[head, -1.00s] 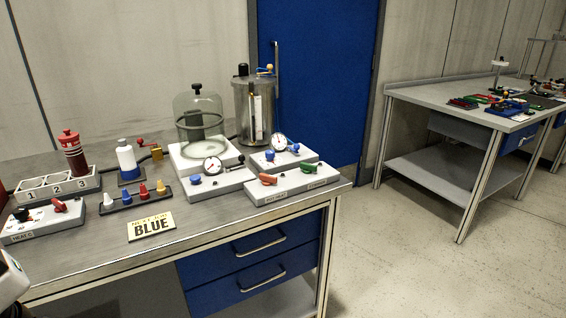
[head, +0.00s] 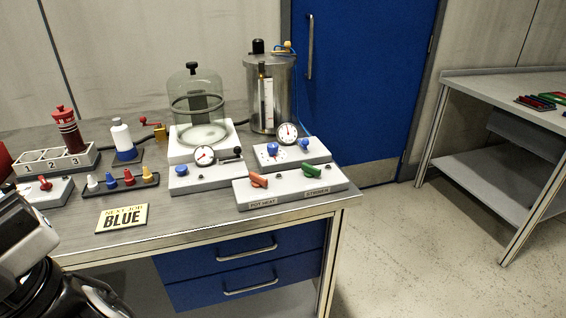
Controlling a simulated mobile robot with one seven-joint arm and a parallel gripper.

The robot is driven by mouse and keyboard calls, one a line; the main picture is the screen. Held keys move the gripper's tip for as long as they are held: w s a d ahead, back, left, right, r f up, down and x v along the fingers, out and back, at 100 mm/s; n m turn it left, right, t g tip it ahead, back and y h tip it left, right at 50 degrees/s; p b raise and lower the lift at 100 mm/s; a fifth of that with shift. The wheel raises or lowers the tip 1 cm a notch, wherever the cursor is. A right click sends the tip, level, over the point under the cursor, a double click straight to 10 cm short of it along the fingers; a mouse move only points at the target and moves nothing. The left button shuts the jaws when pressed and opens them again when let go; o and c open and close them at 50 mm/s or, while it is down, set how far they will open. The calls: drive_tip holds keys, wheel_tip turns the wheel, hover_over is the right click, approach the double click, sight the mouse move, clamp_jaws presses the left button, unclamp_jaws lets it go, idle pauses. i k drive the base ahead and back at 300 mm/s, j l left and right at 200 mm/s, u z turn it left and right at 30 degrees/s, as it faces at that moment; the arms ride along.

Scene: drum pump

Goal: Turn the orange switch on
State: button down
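The orange switch (head: 259,180) is a small lever on the left part of a grey panel (head: 292,187) at the bench's front right corner. The label below it appears to read "POT HEAT". A green lever (head: 312,169) sits to its right on the same panel, over a label that appears to read "STIRRER". My arm shows at the lower left, left of the switch and well apart from it. My gripper's fingertips cannot be made out, so its opening is unclear.
Behind the panel stand gauge boxes (head: 207,181), a glass bell jar (head: 197,105) and a metal pot (head: 268,95). A "NEXT JOB BLUE" sign (head: 122,218) and a rack of coloured pegs (head: 112,190) lie to the left.

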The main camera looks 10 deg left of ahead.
sight(258, 182)
drive_tip(key=i+l, duration=0.1)
drive_tip(key=l, duration=0.15)
drive_tip(key=i+l+u, duration=0.15)
drive_tip(key=l, duration=0.15)
drive_tip(key=i+l, duration=0.1)
drive_tip(key=l, duration=0.15)
drive_tip(key=i+u, duration=0.1)
drive_tip(key=i, duration=0.4)
